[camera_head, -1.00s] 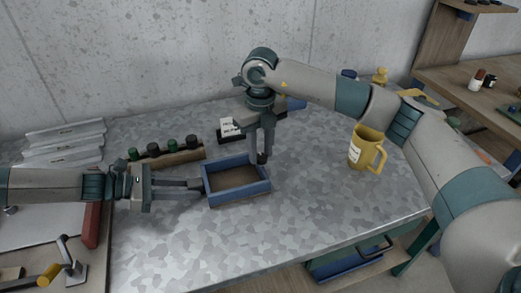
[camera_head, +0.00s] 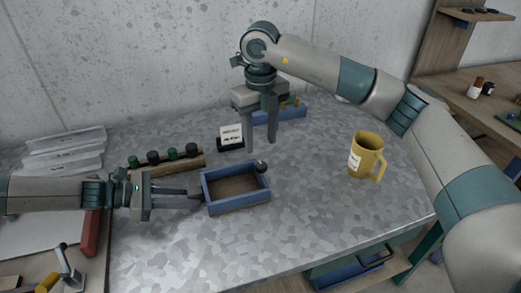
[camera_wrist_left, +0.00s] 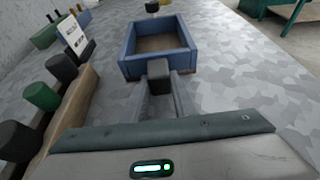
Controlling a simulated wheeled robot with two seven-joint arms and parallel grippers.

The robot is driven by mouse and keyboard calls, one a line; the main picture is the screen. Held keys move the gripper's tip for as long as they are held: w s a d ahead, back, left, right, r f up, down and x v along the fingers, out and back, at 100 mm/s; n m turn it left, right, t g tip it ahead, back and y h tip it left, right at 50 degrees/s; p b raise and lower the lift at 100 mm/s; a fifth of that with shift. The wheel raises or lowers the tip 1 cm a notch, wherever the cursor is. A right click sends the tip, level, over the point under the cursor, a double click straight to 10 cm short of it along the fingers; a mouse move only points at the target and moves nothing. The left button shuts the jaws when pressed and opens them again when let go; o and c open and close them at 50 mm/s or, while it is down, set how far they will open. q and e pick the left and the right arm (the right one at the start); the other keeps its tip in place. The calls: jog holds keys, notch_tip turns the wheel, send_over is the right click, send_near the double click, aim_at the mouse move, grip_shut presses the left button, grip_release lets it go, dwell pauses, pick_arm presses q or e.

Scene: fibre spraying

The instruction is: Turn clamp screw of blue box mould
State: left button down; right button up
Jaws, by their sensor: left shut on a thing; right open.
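The blue box mould (camera_head: 236,205) sits on the mottled grey table, an open tray with a brown inside. It also shows in the left wrist view (camera_wrist_left: 160,65). A dark round knob, seemingly the clamp screw (camera_head: 262,167), stands at its right back corner; it shows beyond the box in the left wrist view (camera_wrist_left: 152,7). My left gripper (camera_head: 197,191) is shut on a dark block (camera_wrist_left: 158,76) at the box's near side in the wrist view. My right gripper (camera_head: 261,146) is open and empty, pointing down behind the knob and apart from it.
A wooden rack (camera_head: 168,161) with several green and black knobs stands left of the box. A small white sign (camera_head: 231,135) stands behind it. Another blue piece (camera_head: 290,112) lies at the back. A yellow mug (camera_head: 367,155) stands right. The table's front is clear.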

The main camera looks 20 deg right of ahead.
notch_tip(320, 180, up, 5)
jog(key=shift+f, duration=0.2)
dwell(0.5)
pick_arm(q)
jog(key=c, duration=1.4)
grip_release()
jog(key=shift+o, duration=0.2)
jog(key=v, duration=1.2)
jog(key=shift+r, duration=0.15)
notch_tip(320, 180, up, 7)
jog(key=p, duration=0.4)
pick_arm(e)
jog(key=shift+r, duration=2.1)
